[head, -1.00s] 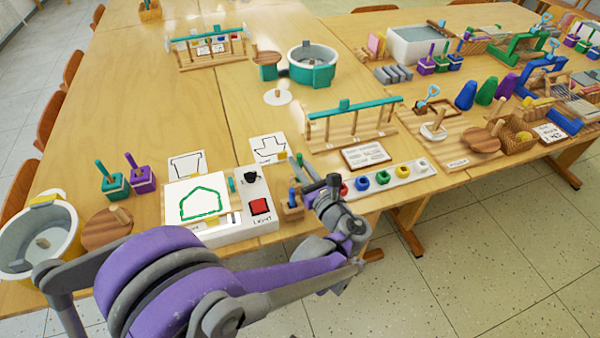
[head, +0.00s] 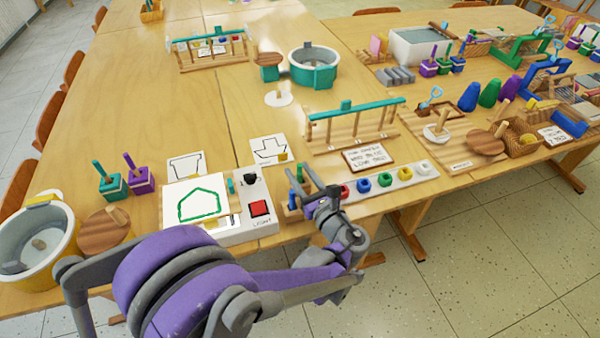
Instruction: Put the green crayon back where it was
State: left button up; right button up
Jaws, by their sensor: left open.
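The green crayon (head: 299,172) stands upright at the front of the near table, just right of the white light box (head: 226,236). A blue crayon (head: 292,199) stands just in front of it. Both are by a small wooden holder (head: 291,213), largely hidden by my gripper. I cannot tell exactly how the green crayon's lower end sits. My left gripper (head: 305,191) is open around or right beside the crayons and holder; contact is unclear. My right gripper is not in view.
A white strip with coloured knobs (head: 427,169) lies right of my gripper. Behind it are a framed sign (head: 368,157) and a wooden rack with a teal bar (head: 350,107). A ship card (head: 268,149) lies behind the light box. The table's front edge is close.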

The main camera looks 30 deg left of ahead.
pick_arm(q)
jog(key=shift+r, duration=0.15)
jog(key=shift+s+d, duration=0.15)
jog(key=shift+d, duration=0.15)
jog(key=p+v, duration=0.1)
jog(key=v, duration=0.9)
jog(key=shift+s+d, duration=0.15)
jog(key=shift+d, duration=0.2)
jog(key=shift+s+d, duration=0.2)
jog(key=shift+d, duration=0.05)
jog(key=shift+a, duration=0.1)
